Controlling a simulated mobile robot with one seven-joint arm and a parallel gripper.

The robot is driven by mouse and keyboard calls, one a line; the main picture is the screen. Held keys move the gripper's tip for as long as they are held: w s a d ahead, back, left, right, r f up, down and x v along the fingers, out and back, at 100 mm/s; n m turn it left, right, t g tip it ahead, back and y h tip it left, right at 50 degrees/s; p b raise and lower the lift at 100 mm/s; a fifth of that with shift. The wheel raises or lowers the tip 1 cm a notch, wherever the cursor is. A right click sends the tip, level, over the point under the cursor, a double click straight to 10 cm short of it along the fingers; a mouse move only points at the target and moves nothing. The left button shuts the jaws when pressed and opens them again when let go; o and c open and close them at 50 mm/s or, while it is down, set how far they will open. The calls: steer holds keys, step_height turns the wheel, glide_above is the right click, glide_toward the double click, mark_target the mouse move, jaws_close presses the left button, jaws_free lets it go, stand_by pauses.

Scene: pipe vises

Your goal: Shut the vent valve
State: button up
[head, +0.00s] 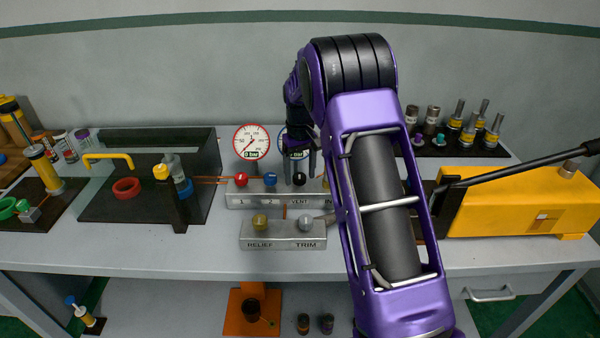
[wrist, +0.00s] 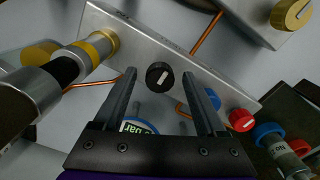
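The vent valve is a black knob (head: 299,179) with a pale pointer line, on the grey manifold block (head: 262,200) above the word VENT. In the wrist view the same black knob (wrist: 160,76) sits ahead of and between my two fingers, with clear space on both sides. My gripper (wrist: 163,90) is open and empty. In the head view my gripper (head: 303,160) points down just above the knob; it partly hides the right gauge. I cannot tell from these views how far the fingertips are above the knob.
A red knob (head: 240,180) and a blue knob (head: 270,179) sit left of the vent knob. A yellow-collared fitting (wrist: 100,45) stands on its other side. The RELIEF and TRIM block (head: 283,237) lies in front. A white gauge (head: 251,142) stands behind. A yellow pump (head: 490,205) is at right.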

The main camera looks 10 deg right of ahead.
mark_target(300, 176)
step_height(300, 176, up, 17)
steer(key=shift+r+p, duration=0.2)
steer(key=shift+p, duration=0.2)
stand_by(0.4)
